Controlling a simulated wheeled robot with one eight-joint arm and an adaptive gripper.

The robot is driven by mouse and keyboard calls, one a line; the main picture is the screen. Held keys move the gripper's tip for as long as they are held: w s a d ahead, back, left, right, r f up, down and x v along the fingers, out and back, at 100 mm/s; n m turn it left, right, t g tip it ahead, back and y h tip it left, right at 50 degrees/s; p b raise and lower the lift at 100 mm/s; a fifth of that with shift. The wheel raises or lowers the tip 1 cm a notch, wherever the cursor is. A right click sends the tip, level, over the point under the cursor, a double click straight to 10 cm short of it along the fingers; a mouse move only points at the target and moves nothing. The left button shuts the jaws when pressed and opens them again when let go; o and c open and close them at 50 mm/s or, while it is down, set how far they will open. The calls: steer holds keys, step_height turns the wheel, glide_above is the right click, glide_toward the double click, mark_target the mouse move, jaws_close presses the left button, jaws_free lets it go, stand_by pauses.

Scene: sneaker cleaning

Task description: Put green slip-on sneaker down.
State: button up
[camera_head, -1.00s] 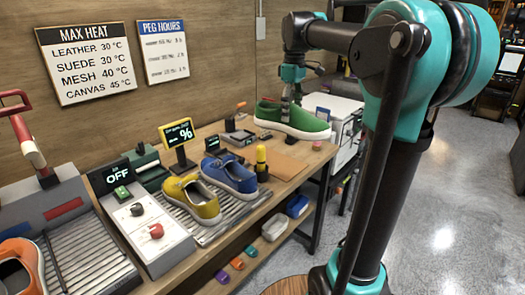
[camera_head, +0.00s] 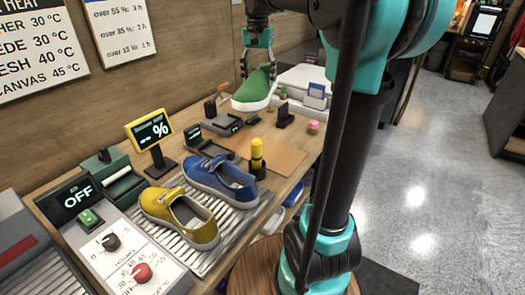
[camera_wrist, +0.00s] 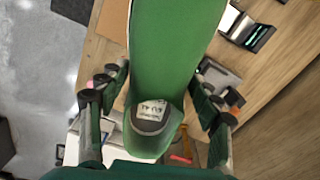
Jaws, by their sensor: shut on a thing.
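The green slip-on sneaker (camera_head: 255,88) with a white sole hangs above the far part of the workbench, apart from the surface. My gripper (camera_head: 257,66) is shut on it from above. In the wrist view the green sneaker (camera_wrist: 172,60) fills the middle, with a paper label inside its heel, and my gripper's fingers (camera_wrist: 160,105) stand on both sides of it. A yellow sneaker (camera_head: 180,215) and a blue sneaker (camera_head: 222,180) stand side by side on the ribbed metal rack (camera_head: 222,240) nearer to me.
A brown mat (camera_head: 275,152) lies clear on the bench beyond the rack. A yellow-capped bottle (camera_head: 257,155) stands at its near edge. A percent display (camera_head: 150,130), a control box marked OFF (camera_head: 78,198) and small dark devices (camera_head: 207,140) line the bench.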

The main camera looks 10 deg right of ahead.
steer(key=m, duration=0.4)
steer(key=shift+f, duration=0.15)
steer(key=m, duration=0.5)
steer(key=shift+s+f+m, duration=0.15)
steer(key=shift+m, duration=0.25)
steer(key=m, duration=0.5)
steer(key=shift+s+f+m, duration=0.1)
steer(key=shift+f+m, duration=0.1)
steer(key=shift+m, duration=0.2)
steer(key=m, duration=0.5)
steer(key=shift+s+f, duration=0.1)
steer(key=shift+f, duration=0.2)
step_height(320, 180, down, 20)
steer(key=shift+r, duration=0.15)
steer(key=o, duration=1.4)
